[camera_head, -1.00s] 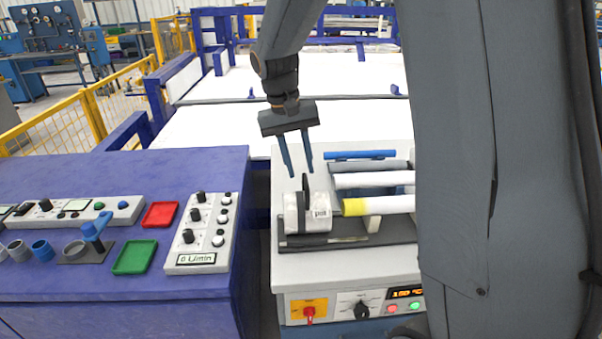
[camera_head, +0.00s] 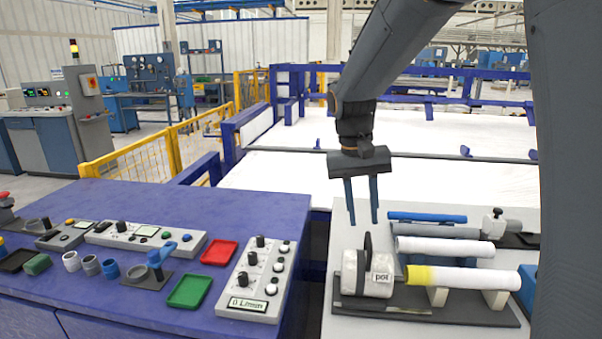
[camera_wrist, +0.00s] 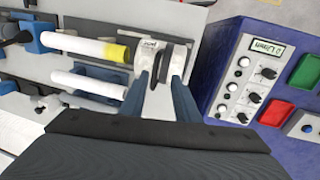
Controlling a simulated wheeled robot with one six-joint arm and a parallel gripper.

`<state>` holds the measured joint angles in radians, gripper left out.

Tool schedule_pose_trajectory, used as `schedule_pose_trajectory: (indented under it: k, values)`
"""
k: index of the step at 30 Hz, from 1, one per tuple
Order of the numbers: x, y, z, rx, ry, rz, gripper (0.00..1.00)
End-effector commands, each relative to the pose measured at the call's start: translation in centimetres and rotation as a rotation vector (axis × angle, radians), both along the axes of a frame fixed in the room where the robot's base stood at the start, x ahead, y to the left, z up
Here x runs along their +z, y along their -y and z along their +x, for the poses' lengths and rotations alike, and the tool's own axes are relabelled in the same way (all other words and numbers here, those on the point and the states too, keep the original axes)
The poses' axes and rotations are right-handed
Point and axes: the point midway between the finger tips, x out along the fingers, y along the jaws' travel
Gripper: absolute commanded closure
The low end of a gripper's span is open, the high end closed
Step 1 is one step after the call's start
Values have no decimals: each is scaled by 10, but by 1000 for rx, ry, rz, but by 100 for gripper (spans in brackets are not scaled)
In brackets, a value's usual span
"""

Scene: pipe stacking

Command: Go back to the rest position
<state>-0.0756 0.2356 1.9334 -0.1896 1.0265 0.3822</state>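My gripper (camera_head: 361,201) hangs with its two blue fingers pointing down, apart and with nothing between them. It is above and behind the white block-shaped unit (camera_head: 368,275) with a black disc on the grey bench. In the wrist view the open fingers (camera_wrist: 163,80) frame that unit from above, without visible contact. A white pipe with a yellow end (camera_head: 463,278) lies on supports to the right of the unit. Another white pipe (camera_head: 445,247), a grey pipe (camera_head: 438,231) and a blue pipe (camera_head: 427,217) lie behind it.
The blue table (camera_head: 240,205) on the left carries a control box (camera_head: 257,281), a red tray (camera_head: 219,252), a green tray (camera_head: 189,292) and several small fittings. Large white-topped tables (camera_head: 330,185) with blue frames stand behind. Yellow fencing (camera_head: 150,150) is at the far left.

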Motion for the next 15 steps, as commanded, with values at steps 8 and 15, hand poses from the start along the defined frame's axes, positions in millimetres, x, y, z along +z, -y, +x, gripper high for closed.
schedule_pose_trajectory:
  k: [8, 15]
  values:
    - [-76, -2, -97, 137, 42, 116, 71]
    - [-113, -3, -159, 204, 89, 156, 71]
